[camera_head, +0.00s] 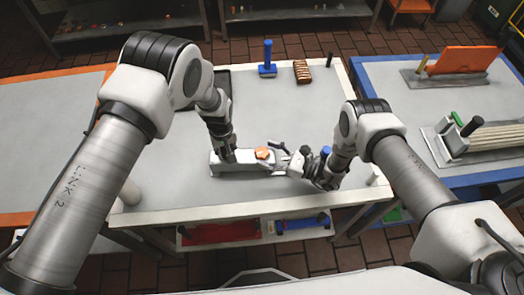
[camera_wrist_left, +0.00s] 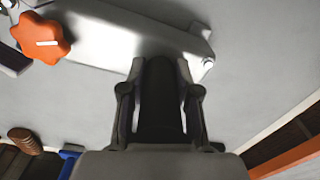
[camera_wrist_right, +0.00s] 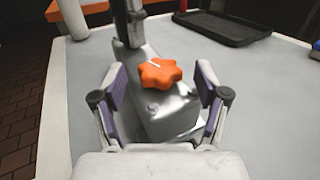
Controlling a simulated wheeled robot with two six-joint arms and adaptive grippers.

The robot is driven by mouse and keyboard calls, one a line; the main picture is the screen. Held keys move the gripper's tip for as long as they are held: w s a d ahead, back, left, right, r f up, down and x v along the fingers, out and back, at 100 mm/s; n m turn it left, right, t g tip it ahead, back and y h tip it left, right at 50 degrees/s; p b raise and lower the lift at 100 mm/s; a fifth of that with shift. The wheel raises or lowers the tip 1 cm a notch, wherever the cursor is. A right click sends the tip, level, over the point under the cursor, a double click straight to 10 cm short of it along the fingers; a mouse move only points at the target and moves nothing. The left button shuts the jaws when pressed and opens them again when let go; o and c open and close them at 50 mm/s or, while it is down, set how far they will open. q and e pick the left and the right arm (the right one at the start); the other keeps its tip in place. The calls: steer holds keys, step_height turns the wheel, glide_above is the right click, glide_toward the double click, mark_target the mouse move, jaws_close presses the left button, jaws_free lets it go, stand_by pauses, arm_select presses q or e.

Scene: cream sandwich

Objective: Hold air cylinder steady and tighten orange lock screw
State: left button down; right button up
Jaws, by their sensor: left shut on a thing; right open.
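The air cylinder is a grey metal block (camera_head: 240,167) lying on the white table. The orange lock screw (camera_head: 263,153) is a lobed knob with a white mark, on top of the block; it also shows in the left wrist view (camera_wrist_left: 40,38) and right wrist view (camera_wrist_right: 160,73). My left gripper (camera_head: 228,155) points down at the block's left end and is shut on a dark part of it (camera_wrist_left: 160,95). My right gripper (camera_wrist_right: 160,80) is open, with fingers on either side of the block's near end and the knob between and slightly beyond them. Its fingers appear clear of the knob.
A blue-handled tool (camera_head: 267,68) and a brown ridged block (camera_head: 302,72) stand at the back of the table. A black tray (camera_wrist_right: 222,27) lies behind the block. A small white cylinder (camera_head: 375,177) stands near the right edge. Open tabletop surrounds the block.

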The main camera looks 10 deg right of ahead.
steer(key=shift+x, duration=1.2)
steer(key=c, duration=1.2)
steer(key=shift+m+t+h, duration=0.3)
steer(key=shift+m+t, duration=0.1)
steer(key=shift+t, duration=0.1)
steer(key=shift+a+m+t+h, duration=0.1)
steer(key=shift+m+t+h, duration=0.8)
steer(key=shift+t, duration=0.2)
steer(key=shift+m+t+h, duration=1.7)
steer(key=shift+h, duration=0.4)
